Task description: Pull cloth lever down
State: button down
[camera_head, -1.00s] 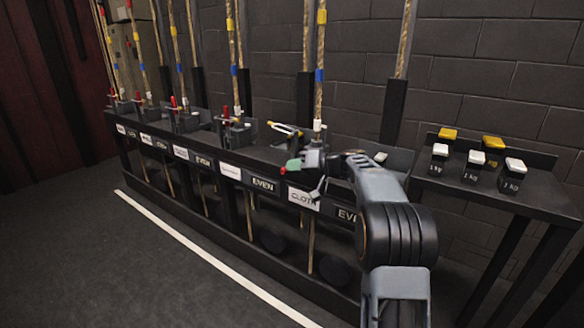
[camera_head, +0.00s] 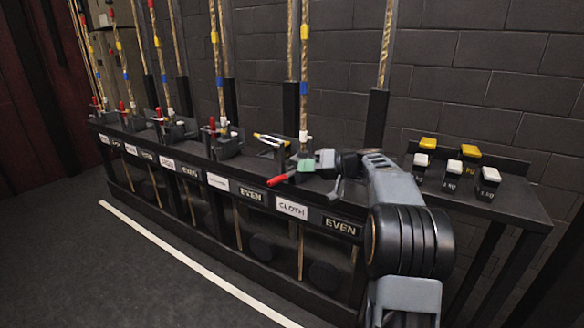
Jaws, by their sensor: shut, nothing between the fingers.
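The cloth lever (camera_head: 281,180) has a red handle. It sticks out toward the front left, nearly level, above the white CLOTH label (camera_head: 292,207) on the rail's front. A rope with a white, a blue and a yellow band rises behind it. My gripper (camera_head: 318,172) is just right of the red handle, at the lever's base, and shut with nothing held. A pale green patch shows between them. Whether the gripper touches the lever cannot be told, as my gripper and wrist hide part of the lock.
Other rope locks with upright red levers (camera_head: 211,128) stand along the black rail (camera_head: 200,160) to the left. A side table (camera_head: 510,207) at right holds white- and yellow-topped weights. Floor in front, with a white line, is clear.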

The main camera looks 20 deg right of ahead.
jog(key=shift+p+v, duration=0.3)
jog(key=shift+v, duration=1.4)
jog(key=shift+s+a+r, duration=0.15)
jog(key=shift+s, duration=0.05)
jog(key=s+a+r+m+g+h+p, duration=0.1)
jog(key=s+a+r+g+h+p, duration=0.3)
jog(key=s+a+r+p, duration=0.9)
jog(key=s+r+g+h+p, duration=0.1)
jog(key=s+r+h+p, duration=0.3)
jog(key=s+h+p, duration=0.4)
jog(key=s+d+p, duration=0.1)
jog(key=s+p, duration=0.5)
jog(key=p, duration=0.6)
jog(key=shift+s+g, duration=0.15)
jog(key=shift+g, duration=0.15)
